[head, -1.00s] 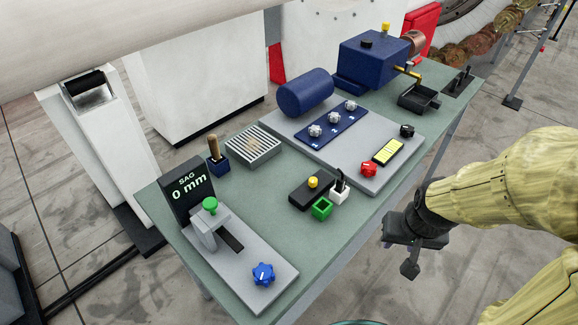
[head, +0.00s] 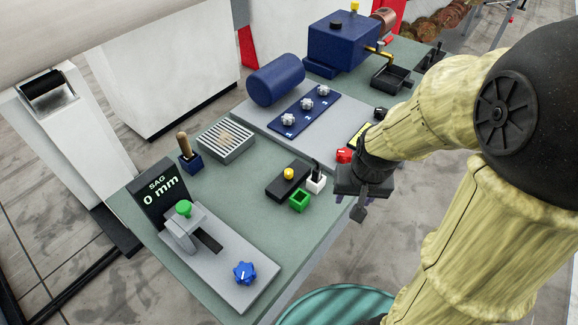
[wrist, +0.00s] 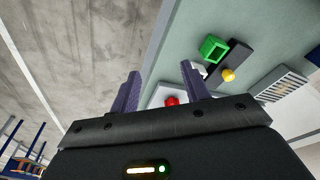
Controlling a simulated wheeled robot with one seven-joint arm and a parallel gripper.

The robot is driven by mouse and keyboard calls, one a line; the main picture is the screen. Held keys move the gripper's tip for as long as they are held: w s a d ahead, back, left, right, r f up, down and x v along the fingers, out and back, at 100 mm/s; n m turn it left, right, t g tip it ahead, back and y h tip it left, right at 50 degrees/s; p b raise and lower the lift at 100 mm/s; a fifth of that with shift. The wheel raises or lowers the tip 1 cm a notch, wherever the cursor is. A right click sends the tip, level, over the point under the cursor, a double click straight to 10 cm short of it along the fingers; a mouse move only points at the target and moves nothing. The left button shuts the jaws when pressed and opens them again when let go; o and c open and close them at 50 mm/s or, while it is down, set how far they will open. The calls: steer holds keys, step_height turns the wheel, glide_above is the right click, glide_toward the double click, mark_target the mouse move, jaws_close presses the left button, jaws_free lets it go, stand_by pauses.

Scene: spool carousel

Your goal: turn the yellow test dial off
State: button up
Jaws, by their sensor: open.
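A small round yellow dial (head: 289,174) sits on a black box (head: 278,188) near the middle of the green bench. In the wrist view the dial (wrist: 228,75) shows to the right of my fingers, on the black box (wrist: 239,58). Its pointer is too small to read. My gripper (head: 361,207) is beside the bench's right edge, to the right of the dial and apart from it. In the wrist view my gripper (wrist: 160,70) is open, with nothing between its fingers.
A green cup (head: 300,200) and a white holder (head: 316,183) stand right of the dial. A red knob (head: 344,155) is close to my arm. A blue knob (head: 245,272) and green-topped SAG gauge (head: 184,209) are at the front.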

steer(key=w+a+r+m+g+p, duration=0.1)
steer(key=w+a+r+m+p, duration=0.2)
steer(key=w+p, duration=0.15)
steer(key=w+a+r+m+g+p, duration=0.1)
steer(key=w+a+r+m+p, duration=0.1)
steer(key=w+a+r+p, duration=0.3)
steer(key=m+p, duration=0.3)
glide_above(289, 171)
steer(key=shift+f, duration=0.6)
step_height(289, 171, down, 17)
steer(key=p, duration=0.5)
steer(key=shift+f, duration=0.2)
steer(key=c, duration=1)
